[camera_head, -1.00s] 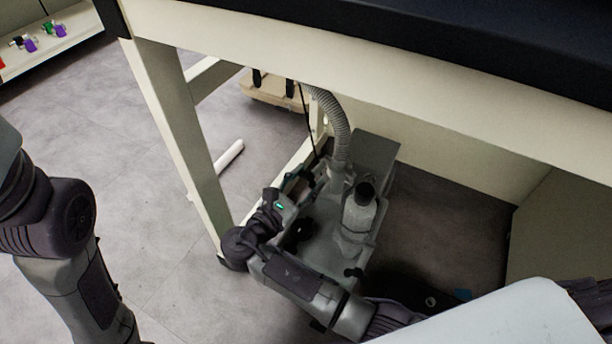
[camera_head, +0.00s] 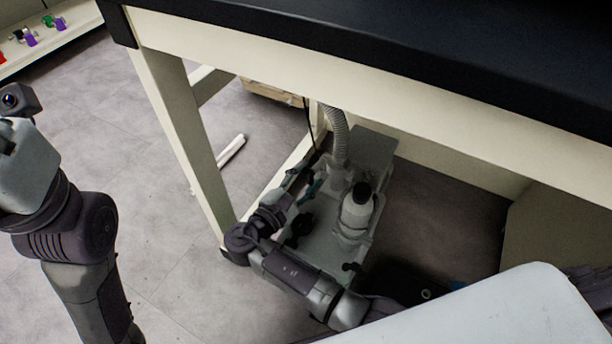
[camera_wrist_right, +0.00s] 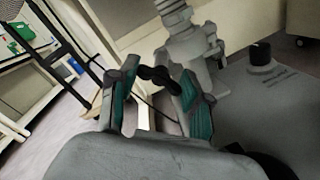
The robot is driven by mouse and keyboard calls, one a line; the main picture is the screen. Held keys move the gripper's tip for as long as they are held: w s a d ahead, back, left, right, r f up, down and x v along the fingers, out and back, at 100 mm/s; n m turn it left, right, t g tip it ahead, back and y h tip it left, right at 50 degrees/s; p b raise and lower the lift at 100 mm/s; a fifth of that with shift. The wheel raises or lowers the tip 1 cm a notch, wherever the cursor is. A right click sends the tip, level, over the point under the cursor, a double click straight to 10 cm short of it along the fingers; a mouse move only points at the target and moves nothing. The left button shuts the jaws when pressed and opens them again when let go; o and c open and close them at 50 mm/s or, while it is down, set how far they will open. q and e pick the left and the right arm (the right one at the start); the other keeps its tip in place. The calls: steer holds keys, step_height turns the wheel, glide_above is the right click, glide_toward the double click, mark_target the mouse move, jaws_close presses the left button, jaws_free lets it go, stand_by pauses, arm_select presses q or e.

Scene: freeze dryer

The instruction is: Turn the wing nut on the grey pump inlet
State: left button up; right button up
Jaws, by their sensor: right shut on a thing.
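The pump (camera_head: 325,245) stands on the floor under the bench, with its grey inlet (camera_head: 340,180) joined to a ribbed hose (camera_head: 338,135). In the right wrist view the inlet fitting (camera_wrist_right: 190,50) is beyond the fingers. A dark wing nut (camera_wrist_right: 160,76) lies between the teal-padded fingers of my right gripper (camera_wrist_right: 157,92), which is shut on it beside the inlet. In the head view the right gripper (camera_head: 308,184) is small and dark at the pump's left side. My left arm is at the left edge; its gripper fingers are not visible.
The bench (camera_head: 400,100) overhangs the pump, and its leg (camera_head: 185,140) stands just left of my right arm. A pale bottle-like part (camera_head: 356,210) rises from the pump. A white tube (camera_head: 231,150) lies on the floor. A shelf (camera_head: 50,45) with small coloured items is far left.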

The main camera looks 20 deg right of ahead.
mark_target(306, 176)
steer(key=shift+w+r, duration=0.1)
steer(key=shift+r, duration=0.1)
steer(key=o, duration=1)
step_height(306, 176, up, 10)
